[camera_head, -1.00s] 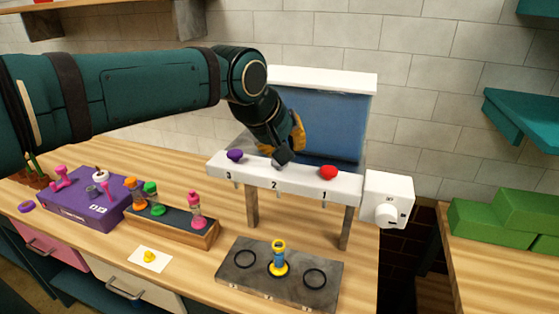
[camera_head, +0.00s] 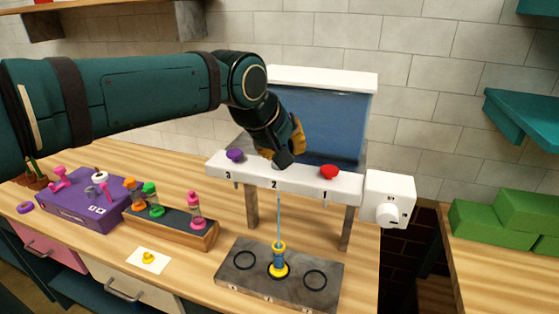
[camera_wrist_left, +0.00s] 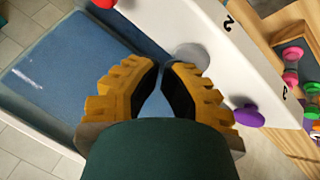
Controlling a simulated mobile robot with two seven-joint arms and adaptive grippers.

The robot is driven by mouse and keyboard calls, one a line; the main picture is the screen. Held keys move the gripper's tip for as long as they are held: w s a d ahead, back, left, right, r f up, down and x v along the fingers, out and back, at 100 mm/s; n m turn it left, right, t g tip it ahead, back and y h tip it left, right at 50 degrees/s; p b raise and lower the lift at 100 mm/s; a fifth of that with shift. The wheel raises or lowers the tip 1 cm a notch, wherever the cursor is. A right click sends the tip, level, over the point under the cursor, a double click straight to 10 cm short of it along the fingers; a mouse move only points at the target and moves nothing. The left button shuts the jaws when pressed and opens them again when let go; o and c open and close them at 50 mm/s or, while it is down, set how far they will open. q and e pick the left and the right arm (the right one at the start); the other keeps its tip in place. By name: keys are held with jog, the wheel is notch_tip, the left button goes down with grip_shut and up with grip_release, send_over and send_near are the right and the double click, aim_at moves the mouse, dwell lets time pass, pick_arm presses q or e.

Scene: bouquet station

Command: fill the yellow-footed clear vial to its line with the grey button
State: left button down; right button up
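The clear vial (camera_head: 279,256) with the yellow foot stands upright in the middle ring of the dark slab (camera_head: 238,274), under spout 2. A thin blue stream (camera_head: 279,218) runs from that spout into it. Its fill level and line are too small to tell. The grey button (camera_wrist_left: 193,55) sits on the white dispenser bar (camera_head: 301,184) above number 2. My left gripper (camera_head: 285,160) has its fingertips at the grey button and partly hides it in the head view. In the left wrist view its fingertips (camera_wrist_left: 161,66) are together with nothing between them. My right gripper is not in view.
A purple button (camera_head: 235,155) and a red button (camera_head: 329,172) flank the grey one. A blue tank (camera_head: 335,120) stands behind, a white dial box (camera_head: 388,200) at right. A rack (camera_head: 180,231) of vials and a purple box (camera_head: 75,207) are at left.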

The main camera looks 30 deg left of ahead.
pick_arm(q)
jog(key=shift+f, duration=0.2)
jog(key=shift+r, duration=0.1)
jog(key=shift+r+p, duration=0.75)
jog(key=shift+r, duration=0.2)
jog(key=shift+r, duration=0.15)
jog(key=shift+r+p, duration=1.95)
jog(key=shift+r, duration=0.5)
jog(key=shift+f, duration=0.1)
